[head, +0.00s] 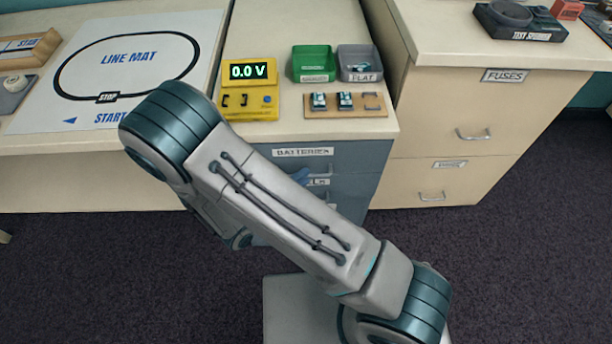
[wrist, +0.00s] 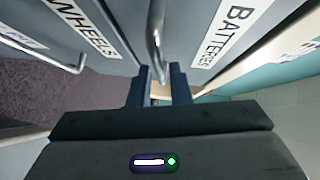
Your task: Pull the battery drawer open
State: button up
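The battery drawer (head: 360,158) is the top grey-blue drawer under the middle counter, labelled BATTERIES; its front looks flush with the cabinet. In the wrist view the drawer front (wrist: 192,22) is close ahead, with its label to the right. Its metal bar handle (wrist: 155,38) points down toward my gripper (wrist: 160,90). The two dark fingers stand apart, with the handle's near end showing between them. A gap shows beside the bar, and I cannot tell whether either finger touches it.
The WHEELS drawer (wrist: 100,28) with its own handle (wrist: 50,52) is beside it in the wrist view. A yellow meter (head: 250,100), green bin (head: 313,64) and grey bin (head: 360,62) stand on the counter above. A beige FUSES cabinet (head: 475,110) stands at right. Dark carpet is clear in front.

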jog(key=shift+x, duration=1.15)
grip_shut()
